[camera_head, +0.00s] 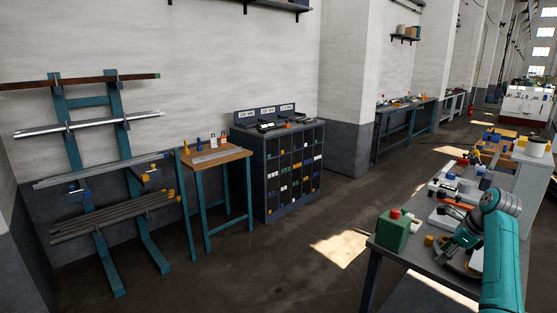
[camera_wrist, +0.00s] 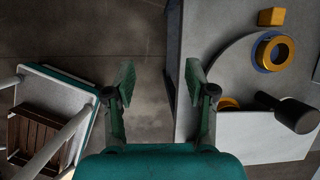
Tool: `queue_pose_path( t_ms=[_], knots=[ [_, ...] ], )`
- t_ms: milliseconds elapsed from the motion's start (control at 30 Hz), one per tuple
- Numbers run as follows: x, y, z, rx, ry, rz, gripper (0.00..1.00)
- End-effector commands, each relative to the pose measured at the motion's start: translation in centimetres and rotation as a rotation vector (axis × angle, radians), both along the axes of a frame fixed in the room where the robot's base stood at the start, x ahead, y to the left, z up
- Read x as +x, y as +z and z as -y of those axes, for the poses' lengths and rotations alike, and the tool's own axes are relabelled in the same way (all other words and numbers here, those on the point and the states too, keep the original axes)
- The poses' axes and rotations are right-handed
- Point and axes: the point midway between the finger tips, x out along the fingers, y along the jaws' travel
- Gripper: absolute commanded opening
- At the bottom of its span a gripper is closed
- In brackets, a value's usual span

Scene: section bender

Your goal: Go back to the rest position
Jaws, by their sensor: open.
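My gripper (camera_wrist: 161,85) shows in the wrist view with its two green fingers spread wide apart. Nothing is between the fingers; the floor (camera_wrist: 145,60) shows in the gap. The right finger overlaps the edge of a grey table (camera_wrist: 215,25) in the picture. In the head view my teal arm (camera_head: 503,255) is at the lower right, in front of the workbench (camera_head: 400,262). The gripper's fingertips are hard to make out there.
A yellow block (camera_wrist: 271,17), a yellow ring (camera_wrist: 277,53) and a black-handled tool (camera_wrist: 288,111) lie on the table. A green box with a red top (camera_head: 394,232) stands at the bench corner. A steel rack (camera_head: 90,150) and shelf cabinet (camera_head: 283,165) line the wall. Open floor lies between.

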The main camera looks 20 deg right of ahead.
Motion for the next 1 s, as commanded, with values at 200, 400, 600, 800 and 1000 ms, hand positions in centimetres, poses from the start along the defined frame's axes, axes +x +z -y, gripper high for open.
queue_pose_path(
  t_ms=[200, 400, 600, 800, 1000],
  knots=[
    [1.1, -4.2, -2.3, -0.046, 0.062, 0.030, 0.55],
    [1.9, -9.7, -5.7, -0.118, 0.150, 0.071, 0.55],
    [2.2, -17.2, -11.3, -0.239, 0.289, 0.131, 0.55],
    [0.9, -23.5, -17.4, -0.373, 0.435, 0.184, 0.55],
    [-1.8, -28.4, -23.5, -0.515, 0.585, 0.232, 0.55]
  ],
)
